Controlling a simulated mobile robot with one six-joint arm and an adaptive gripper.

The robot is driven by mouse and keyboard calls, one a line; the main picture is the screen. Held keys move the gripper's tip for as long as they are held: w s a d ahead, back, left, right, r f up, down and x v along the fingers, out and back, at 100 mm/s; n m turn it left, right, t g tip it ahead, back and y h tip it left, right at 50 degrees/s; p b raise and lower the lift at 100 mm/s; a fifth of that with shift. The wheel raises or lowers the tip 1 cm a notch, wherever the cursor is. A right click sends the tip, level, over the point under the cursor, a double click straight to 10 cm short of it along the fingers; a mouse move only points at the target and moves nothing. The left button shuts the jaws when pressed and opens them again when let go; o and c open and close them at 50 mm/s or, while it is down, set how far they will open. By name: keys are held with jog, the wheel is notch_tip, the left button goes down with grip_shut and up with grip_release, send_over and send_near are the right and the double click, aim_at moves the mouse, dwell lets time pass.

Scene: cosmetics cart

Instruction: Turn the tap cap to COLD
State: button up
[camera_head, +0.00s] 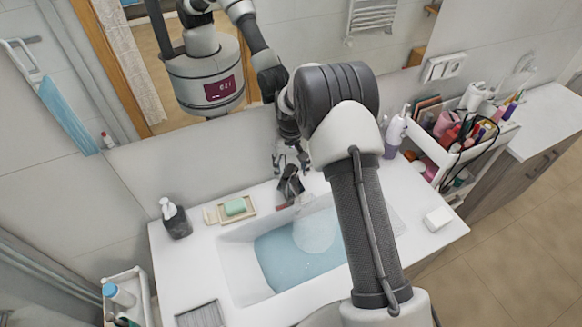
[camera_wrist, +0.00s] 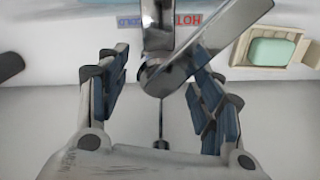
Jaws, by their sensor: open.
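The chrome tap (camera_head: 291,184) stands at the back rim of the white basin, mostly under my gripper in the head view. In the wrist view, the tap's cap (camera_wrist: 205,42) is a metal lever, with its round end near the middle and its arm slanting up to the right, on the HOT side. A red HOT label (camera_wrist: 188,20) and a partly covered blue COLD label (camera_wrist: 130,21) flank the spout. My gripper (camera_wrist: 158,85) is open, with one finger on each side of the cap's round end. I cannot tell whether either finger touches it.
The basin (camera_head: 238,270) holds bluish water. A green soap (camera_head: 235,207) and a dark pump bottle (camera_head: 175,219) stand left of the tap. A lilac bottle (camera_head: 393,137) and a cosmetics cart (camera_head: 487,143) are on the right. A mirror (camera_head: 290,60) rises close behind.

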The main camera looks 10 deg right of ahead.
grip_shut()
dwell(0.8)
